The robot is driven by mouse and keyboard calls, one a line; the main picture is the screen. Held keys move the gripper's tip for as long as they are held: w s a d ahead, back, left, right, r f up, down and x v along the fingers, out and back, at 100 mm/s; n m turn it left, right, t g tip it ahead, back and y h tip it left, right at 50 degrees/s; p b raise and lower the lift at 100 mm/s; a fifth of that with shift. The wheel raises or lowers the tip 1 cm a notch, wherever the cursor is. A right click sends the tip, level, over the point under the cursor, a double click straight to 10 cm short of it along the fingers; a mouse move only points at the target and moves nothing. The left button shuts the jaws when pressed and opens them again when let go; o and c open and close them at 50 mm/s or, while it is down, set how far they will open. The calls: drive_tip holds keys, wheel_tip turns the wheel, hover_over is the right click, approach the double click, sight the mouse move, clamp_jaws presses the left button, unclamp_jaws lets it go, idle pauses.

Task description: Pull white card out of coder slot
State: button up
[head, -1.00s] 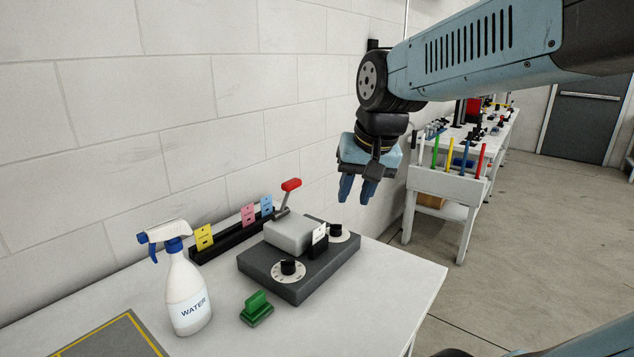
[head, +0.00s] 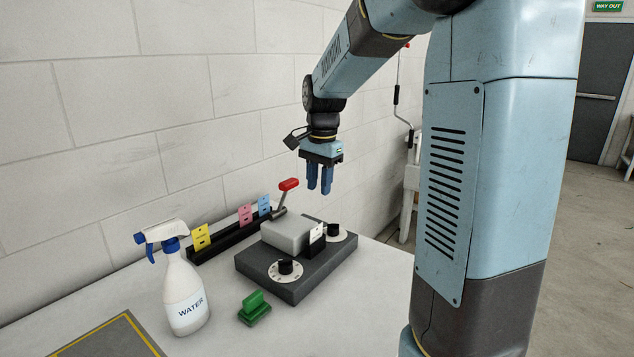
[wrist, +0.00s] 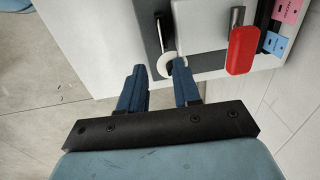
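The white card (head: 316,233) stands upright in the slot at the right front of the coder (head: 290,259), a dark grey base with a light grey block, two black dials and a red-handled lever (head: 288,184). My gripper (head: 319,190) points down above the back right of the coder, clear of it, with its two blue fingers apart and nothing between them. In the wrist view the open fingers (wrist: 161,97) show beside a dial and the red handle (wrist: 241,50). I cannot make out the white card in the wrist view.
A black rack (head: 230,240) holds yellow, pink and blue cards behind the coder, along the wall. A water spray bottle (head: 184,290) and a green stamp-like block (head: 254,308) stand in front. My arm hides much of the right side.

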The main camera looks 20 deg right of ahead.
sight(317, 228)
drive_tip(key=f, duration=1.3)
drive_tip(key=shift+w+a+f, duration=0.2)
drive_tip(key=shift+w+f, duration=0.15)
drive_tip(key=shift+f, duration=0.05)
clamp_jaws()
drive_tip(key=shift+w+r, duration=0.1)
drive_tip(key=shift+r, duration=3.45)
drive_tip(key=shift+r, duration=0.2)
